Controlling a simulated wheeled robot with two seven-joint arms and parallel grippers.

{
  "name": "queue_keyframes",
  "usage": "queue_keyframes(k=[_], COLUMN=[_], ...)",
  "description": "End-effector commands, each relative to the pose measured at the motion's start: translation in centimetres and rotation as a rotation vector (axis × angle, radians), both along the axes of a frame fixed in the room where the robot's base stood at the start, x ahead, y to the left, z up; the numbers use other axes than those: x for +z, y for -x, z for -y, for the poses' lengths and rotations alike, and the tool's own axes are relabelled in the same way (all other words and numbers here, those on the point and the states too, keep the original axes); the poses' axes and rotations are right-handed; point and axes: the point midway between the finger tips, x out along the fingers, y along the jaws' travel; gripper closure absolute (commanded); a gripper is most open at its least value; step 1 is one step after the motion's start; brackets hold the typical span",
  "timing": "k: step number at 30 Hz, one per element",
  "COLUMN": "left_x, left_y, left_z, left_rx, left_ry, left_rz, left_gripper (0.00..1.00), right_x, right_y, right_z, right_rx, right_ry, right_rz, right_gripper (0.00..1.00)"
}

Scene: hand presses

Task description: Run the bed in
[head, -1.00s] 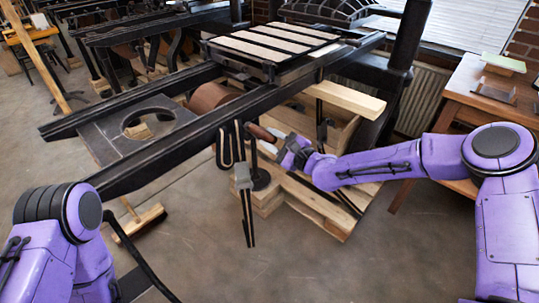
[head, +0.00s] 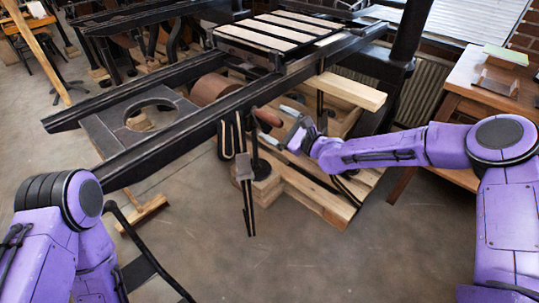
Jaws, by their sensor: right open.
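The press bed (head: 262,33), a dark frame with several pale strips, sits at the far end of two long black rails (head: 185,122), close to the dark upright. A brown wooden crank handle (head: 268,117) sticks out below the near rail. My right gripper (head: 280,124) is just right of the handle, its two pale fingers spread, one above and one below the handle's level. It is open; whether a finger touches the handle I cannot tell. My left arm shows at lower left, but its gripper is out of view.
A brown drum (head: 212,90) lies between the rails. A dark plate with a round hole (head: 140,127) spans their near end. Wooden blocks and a pallet (head: 312,192) stand under the press. A wooden table (head: 462,88) is at right. The floor in front is clear.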

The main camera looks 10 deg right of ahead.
Motion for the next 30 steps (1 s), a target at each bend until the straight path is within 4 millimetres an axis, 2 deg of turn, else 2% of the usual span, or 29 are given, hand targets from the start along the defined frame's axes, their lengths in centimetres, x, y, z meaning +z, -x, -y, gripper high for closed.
queue_keyframes(k=[4,24,30], left_x=[0.6,4.1,4.1], left_y=[0.0,0.0,0.0], left_z=[0.0,0.0,0.0], left_rx=[0.000,0.000,0.000], left_ry=[0.000,0.000,0.000], left_rz=[0.000,0.000,0.000], left_gripper=[0.57,0.57,0.57], right_x=[0.3,0.2,0.0], right_y=[0.6,6.8,7.2], right_z=[0.6,5.3,5.5], right_rx=[-0.002,-0.001,0.001], right_ry=[-0.002,0.000,0.000], right_rz=[-0.001,0.000,0.000], right_gripper=[0.04,0.04,0.04])
